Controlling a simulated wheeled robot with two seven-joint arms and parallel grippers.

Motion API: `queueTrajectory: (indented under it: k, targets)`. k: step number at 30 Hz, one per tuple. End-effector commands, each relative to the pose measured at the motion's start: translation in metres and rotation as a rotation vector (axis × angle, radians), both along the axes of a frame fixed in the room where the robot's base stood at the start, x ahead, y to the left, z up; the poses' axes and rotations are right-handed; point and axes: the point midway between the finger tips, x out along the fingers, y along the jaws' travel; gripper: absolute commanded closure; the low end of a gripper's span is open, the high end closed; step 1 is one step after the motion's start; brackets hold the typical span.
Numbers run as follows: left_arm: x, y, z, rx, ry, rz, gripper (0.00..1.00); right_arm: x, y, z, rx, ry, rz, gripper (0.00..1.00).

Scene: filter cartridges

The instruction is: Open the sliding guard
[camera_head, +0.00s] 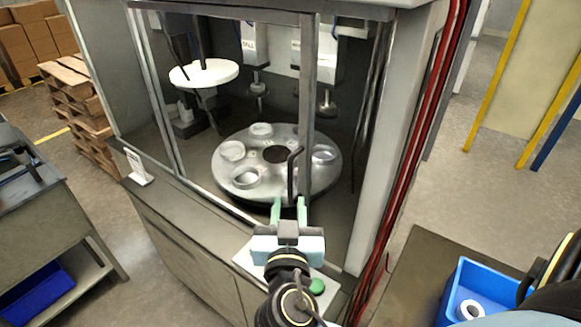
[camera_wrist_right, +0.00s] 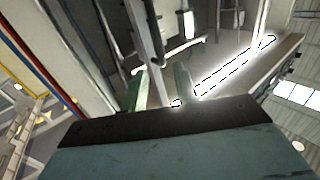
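The sliding guard (camera_head: 308,95) is a clear panel in a grey metal frame on the machine's front. It stands in front of the turntable, and its upright right-hand rail shows in the head view. A dark bar handle (camera_head: 292,176) is fixed beside this rail, low down. My right gripper (camera_head: 289,207) is at the handle's lower end, its two pale green fingers apart. In the right wrist view the fingers (camera_wrist_right: 162,88) are also apart, with a rail and bar just beyond them. I cannot tell whether they touch the handle. My left gripper is not in view.
Behind the guard is a round metal turntable (camera_head: 240,160) with several ring-shaped seats. A ledge with a green button (camera_head: 317,286) lies below. Red cables (camera_head: 420,110) run down the right post. A blue bin (camera_head: 452,292) with a white ring stands at lower right.

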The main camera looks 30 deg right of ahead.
Motion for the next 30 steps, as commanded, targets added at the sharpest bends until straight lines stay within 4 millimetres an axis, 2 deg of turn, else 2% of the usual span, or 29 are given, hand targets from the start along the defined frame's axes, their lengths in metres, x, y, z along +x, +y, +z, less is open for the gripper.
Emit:
queueTrajectory:
  k: [9, 15, 21, 29, 30]
  targets:
    - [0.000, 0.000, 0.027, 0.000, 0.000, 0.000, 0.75, 0.058, -0.038, 0.004, -0.005, 0.001, 0.001, 0.70]
    - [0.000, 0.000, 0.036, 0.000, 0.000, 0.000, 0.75, 0.082, -0.055, 0.002, -0.002, 0.002, 0.000, 0.70]
    - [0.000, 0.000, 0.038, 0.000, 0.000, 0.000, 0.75, 0.092, -0.061, 0.001, -0.001, 0.003, 0.001, 0.70]
    - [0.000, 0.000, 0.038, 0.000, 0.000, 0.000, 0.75, 0.092, -0.062, 0.000, 0.000, 0.004, 0.001, 0.70]
    - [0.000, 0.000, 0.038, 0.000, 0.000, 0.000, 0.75, 0.092, -0.062, 0.000, 0.000, 0.004, 0.000, 0.76]
